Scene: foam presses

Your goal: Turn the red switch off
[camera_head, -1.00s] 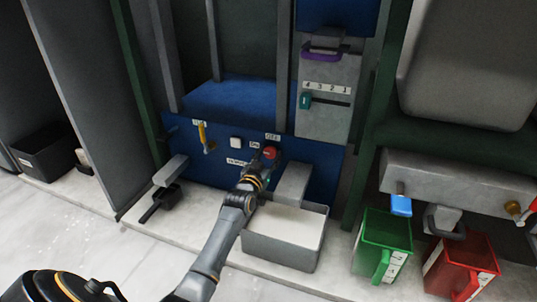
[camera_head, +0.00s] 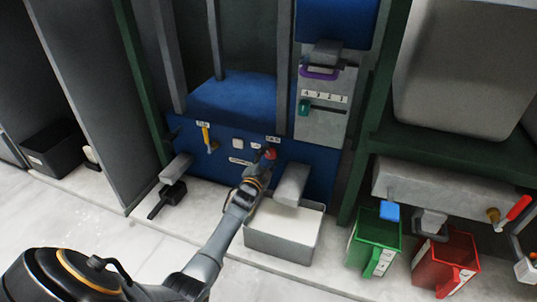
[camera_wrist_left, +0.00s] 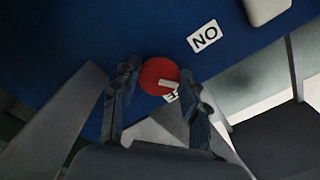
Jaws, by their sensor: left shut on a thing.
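The red switch (camera_head: 269,154) is a round knob on the blue front panel (camera_head: 315,165) of the machine. In the left wrist view the red switch (camera_wrist_left: 150,78) lies between the two fingers of my left gripper (camera_wrist_left: 160,77). The fingers are shut on it from both sides. A white pointer mark on the knob points towards the lower right. An "ON" label (camera_wrist_left: 204,36) is at its upper right, and another label below it is partly hidden. In the head view my left gripper (camera_head: 265,163) covers part of the switch. My right gripper is not in view.
A grey bin (camera_head: 280,245) with pale contents stands on the floor beside my left arm. A yellow-handled lever (camera_head: 206,136) and a white button (camera_head: 238,144) are left of the switch. Green (camera_head: 374,242) and red (camera_head: 444,262) containers stand at the right.

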